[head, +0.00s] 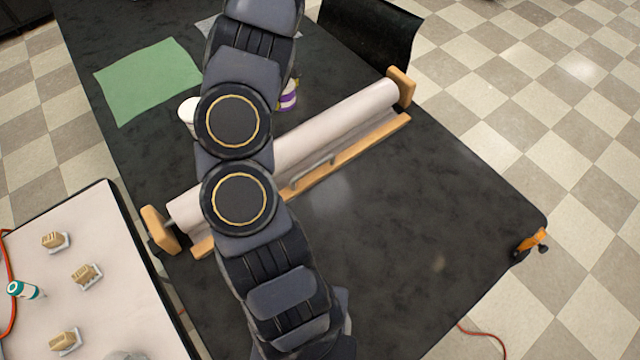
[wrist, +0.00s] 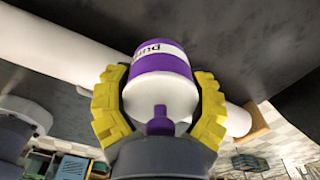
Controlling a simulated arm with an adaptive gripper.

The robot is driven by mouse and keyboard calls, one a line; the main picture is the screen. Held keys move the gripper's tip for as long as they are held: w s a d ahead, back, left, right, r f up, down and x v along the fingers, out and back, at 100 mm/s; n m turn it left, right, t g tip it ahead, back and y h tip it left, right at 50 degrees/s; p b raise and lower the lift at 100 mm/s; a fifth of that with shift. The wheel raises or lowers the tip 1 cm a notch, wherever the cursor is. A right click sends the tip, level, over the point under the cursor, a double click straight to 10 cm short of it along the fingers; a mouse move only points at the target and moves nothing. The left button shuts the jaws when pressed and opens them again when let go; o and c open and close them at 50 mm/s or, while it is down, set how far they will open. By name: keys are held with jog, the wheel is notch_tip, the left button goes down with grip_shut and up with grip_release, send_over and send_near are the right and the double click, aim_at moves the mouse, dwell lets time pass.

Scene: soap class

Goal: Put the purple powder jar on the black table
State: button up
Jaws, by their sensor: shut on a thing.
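The purple powder jar (wrist: 162,62), purple and white with a printed label, sits between the yellow fingers of my gripper (wrist: 161,82) in the wrist view. My gripper is shut on it. In the head view the jar (head: 289,97) shows in part at the right edge of my arm, on the far side of the paper roll. The black table (head: 400,235) fills the middle of the head view. My arm hides most of the gripper there. I cannot tell whether the jar touches the table.
A white paper roll (head: 340,112) in a wooden holder crosses the table. A green sheet (head: 148,78) lies at the far left. A white container (head: 187,112) is partly behind my arm. A pale side table (head: 100,245) with small blocks stands at lower left. The table's front right is clear.

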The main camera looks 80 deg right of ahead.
aim_at(290, 123)
jog(key=shift+s+d+f, duration=0.1)
jog(key=shift+s+f, duration=0.1)
jog(key=shift+s, duration=0.15)
notch_tip(290, 123, down, 10)
jog(key=shift+r, duration=0.2)
jog(key=shift+f, duration=0.2)
jog(key=o, duration=1.2)
jog(key=shift+r, duration=0.1)
